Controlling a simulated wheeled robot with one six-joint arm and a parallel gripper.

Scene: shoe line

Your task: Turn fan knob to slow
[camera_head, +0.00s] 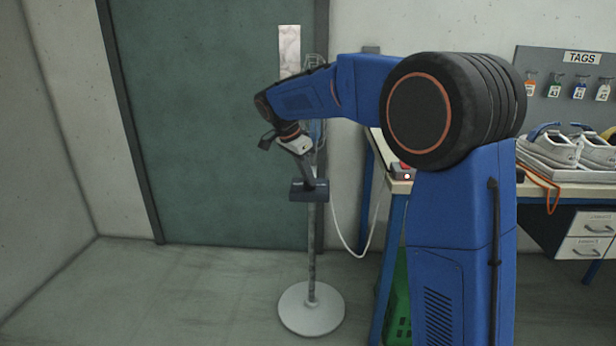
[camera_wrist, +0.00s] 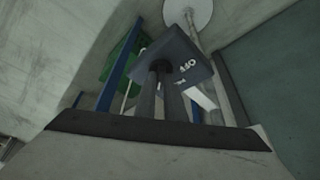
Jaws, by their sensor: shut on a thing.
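The fan stands on a thin pole with a round pale base (camera_head: 311,311) in front of the green door. Part of its wire cage (camera_head: 317,62) shows behind my arm. A dark control box (camera_head: 309,194) sits on the pole, and it fills the middle of the wrist view (camera_wrist: 188,52), with small white marks on its face. My gripper (camera_head: 308,178) reaches down to the box. In the wrist view my two fingers (camera_wrist: 163,70) are close together against the face of the box, shut on the knob. The knob itself is hidden between them, so its setting cannot be read.
A workbench (camera_head: 400,187) with blue legs stands to the right, with a green crate (camera_head: 398,300) under it. Pale shoes (camera_head: 550,148) sit on the bench. A white cable (camera_head: 352,250) hangs between fan and bench. The floor at left is clear.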

